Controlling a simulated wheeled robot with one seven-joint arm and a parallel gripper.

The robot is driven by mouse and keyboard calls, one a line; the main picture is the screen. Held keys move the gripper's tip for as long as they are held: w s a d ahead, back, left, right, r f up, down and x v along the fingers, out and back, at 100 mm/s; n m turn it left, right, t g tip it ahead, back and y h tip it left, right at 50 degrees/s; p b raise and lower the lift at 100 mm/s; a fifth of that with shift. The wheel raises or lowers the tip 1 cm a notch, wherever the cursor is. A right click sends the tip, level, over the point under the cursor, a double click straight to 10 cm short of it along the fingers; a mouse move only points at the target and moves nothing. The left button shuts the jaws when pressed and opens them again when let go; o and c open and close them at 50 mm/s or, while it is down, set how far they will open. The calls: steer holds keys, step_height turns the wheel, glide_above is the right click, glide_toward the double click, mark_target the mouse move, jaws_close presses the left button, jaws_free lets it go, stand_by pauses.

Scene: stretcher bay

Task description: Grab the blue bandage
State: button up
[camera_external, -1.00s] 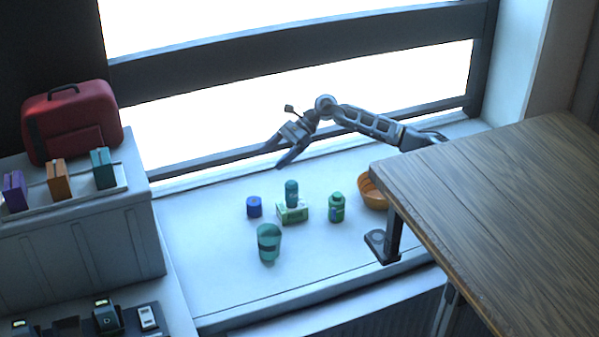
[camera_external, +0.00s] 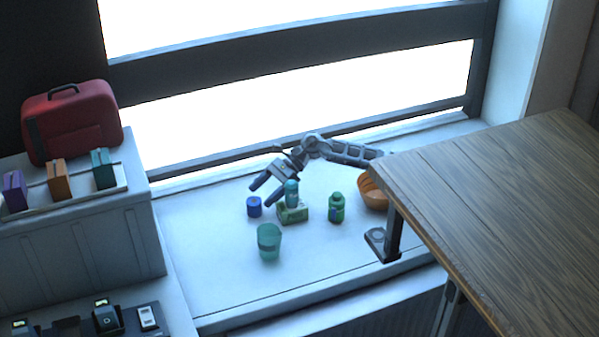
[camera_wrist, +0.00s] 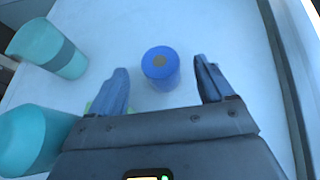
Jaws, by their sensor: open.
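The blue bandage (camera_external: 254,207) is a short blue roll standing on the white sill, left of the green-and-white box. In the wrist view the blue bandage (camera_wrist: 160,68) shows from above, with a tan centre on its top. My gripper (camera_external: 266,192) is low over the sill, just behind and above the bandage. In the wrist view my gripper (camera_wrist: 163,82) is open, with its two fingers apart and the bandage showing between and slightly beyond their tips. Nothing is held. I cannot tell the exact height of the fingertips over the sill.
A teal bottle (camera_external: 292,190) stands by the green-and-white box (camera_external: 293,214), close to my gripper. A teal cup (camera_external: 269,243) stands in front. A green bottle (camera_external: 336,208) and an orange bowl (camera_external: 372,193) are to the right. The sill's left part is clear.

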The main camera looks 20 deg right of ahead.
mark_target(254, 207)
steer(key=x, duration=0.2)
steer(key=shift+s+a+f, duration=0.1)
steer(key=shift+a+f, duration=0.05)
steer(key=shift+a, duration=0.2)
steer(key=c, duration=1.1)
steer(key=shift+c, duration=0.2)
